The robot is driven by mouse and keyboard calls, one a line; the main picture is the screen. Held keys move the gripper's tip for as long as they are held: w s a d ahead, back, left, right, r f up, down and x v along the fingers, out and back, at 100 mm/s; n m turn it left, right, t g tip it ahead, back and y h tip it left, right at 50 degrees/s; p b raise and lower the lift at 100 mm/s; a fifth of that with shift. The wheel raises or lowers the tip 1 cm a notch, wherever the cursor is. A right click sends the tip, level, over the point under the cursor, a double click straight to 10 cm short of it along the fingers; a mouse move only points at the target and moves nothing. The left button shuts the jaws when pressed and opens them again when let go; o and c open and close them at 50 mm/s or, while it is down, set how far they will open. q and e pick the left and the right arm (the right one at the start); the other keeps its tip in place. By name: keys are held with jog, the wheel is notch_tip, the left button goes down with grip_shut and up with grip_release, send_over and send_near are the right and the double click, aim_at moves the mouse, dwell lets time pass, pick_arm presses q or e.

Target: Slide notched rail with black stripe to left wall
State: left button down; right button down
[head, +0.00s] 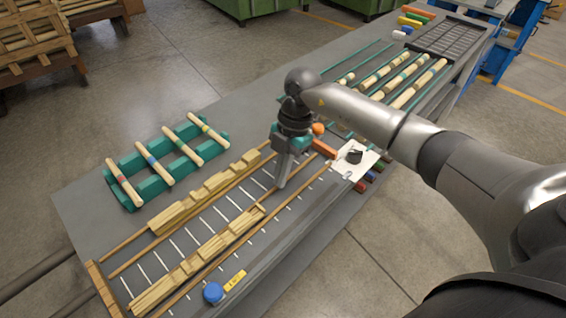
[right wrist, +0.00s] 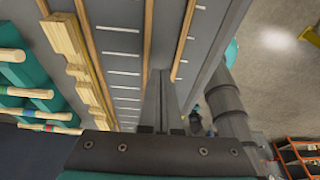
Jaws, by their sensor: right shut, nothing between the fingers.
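Two pale notched wooden rails lie in the railed lanes on the grey table. The near notched rail (head: 195,265) is in the near lane, and the far notched rail (head: 185,207) is in the far lane. The far one also shows in the right wrist view (right wrist: 75,60). I cannot make out a black stripe on either. A wooden end bar (head: 104,291) closes the lanes at the left. My right gripper (head: 281,185) points down, shut and empty, just beyond the near rail's right end; its fingers also show in the right wrist view (right wrist: 163,95). My left gripper is not in view.
A teal rack (head: 153,187) with several banded dowels stands behind the lanes. A white sheet (head: 343,170), an orange block (head: 324,148) and more dowels lie to the right.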

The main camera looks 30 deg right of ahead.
aim_at(257, 212)
jog(key=x, duration=0.4)
jog(key=shift+s+a+r, duration=0.1)
jog(key=shift+s+a, duration=0.15)
jog(key=shift+a, duration=0.35)
jog(key=shift+s+a+r, duration=0.1)
jog(key=shift+s+a, duration=0.15)
jog(key=shift+a, duration=0.35)
jog(key=shift+s+a, duration=0.25)
jog(key=shift+a, duration=0.35)
jog(key=shift+s+a+r+p, duration=0.1)
jog(key=shift+s+a+p, duration=0.2)
jog(key=shift+a+p, duration=0.6)
jog(key=shift+s+a, duration=0.1)
jog(key=shift+a, duration=0.1)
